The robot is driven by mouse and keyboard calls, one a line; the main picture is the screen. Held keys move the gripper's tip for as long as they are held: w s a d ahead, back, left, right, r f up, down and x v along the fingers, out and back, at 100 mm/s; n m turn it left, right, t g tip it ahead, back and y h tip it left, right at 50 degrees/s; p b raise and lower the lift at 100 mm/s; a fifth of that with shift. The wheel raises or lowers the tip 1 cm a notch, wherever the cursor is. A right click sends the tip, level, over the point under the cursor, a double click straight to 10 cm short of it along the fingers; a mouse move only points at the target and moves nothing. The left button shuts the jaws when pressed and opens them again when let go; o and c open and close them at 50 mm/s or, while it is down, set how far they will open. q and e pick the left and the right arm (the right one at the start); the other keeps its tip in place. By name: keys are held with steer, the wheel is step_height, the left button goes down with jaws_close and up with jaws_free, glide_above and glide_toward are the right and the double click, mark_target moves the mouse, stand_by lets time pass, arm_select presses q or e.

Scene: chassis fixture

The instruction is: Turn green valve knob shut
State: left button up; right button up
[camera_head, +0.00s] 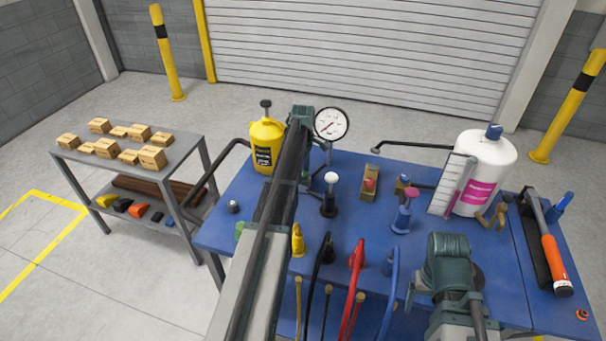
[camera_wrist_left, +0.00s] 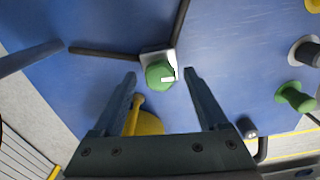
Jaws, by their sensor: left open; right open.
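The green valve knob (camera_wrist_left: 160,74) is a six-sided knob with a white mark pointing right, on a pale square block with dark pipes joined to it. In the left wrist view it lies between the fingertips of my left gripper (camera_wrist_left: 160,71), with a gap on each side. The gripper is open and empty, seen from above the blue table. In the head view the knob is hidden behind my left arm. My right gripper (camera_head: 447,272) is over the right front of the table, its fingers largely hidden by its wrist.
A yellow jug (camera_head: 264,144) stands left of my left arm, and a pressure gauge (camera_head: 331,124) just right. Coloured levers (camera_head: 356,269) rise at the front. A white bottle (camera_head: 484,172) and a hammer (camera_head: 552,254) are on the right. A shelf cart (camera_head: 183,153) stands left.

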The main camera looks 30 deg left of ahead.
arm_select(q)
jaws_close()
steer(key=shift+m, duration=0.4)
steer(key=m, duration=0.7)
steer(key=shift+m, duration=0.3)
steer(key=m, duration=0.4)
steer(key=shift+m, duration=2.1)
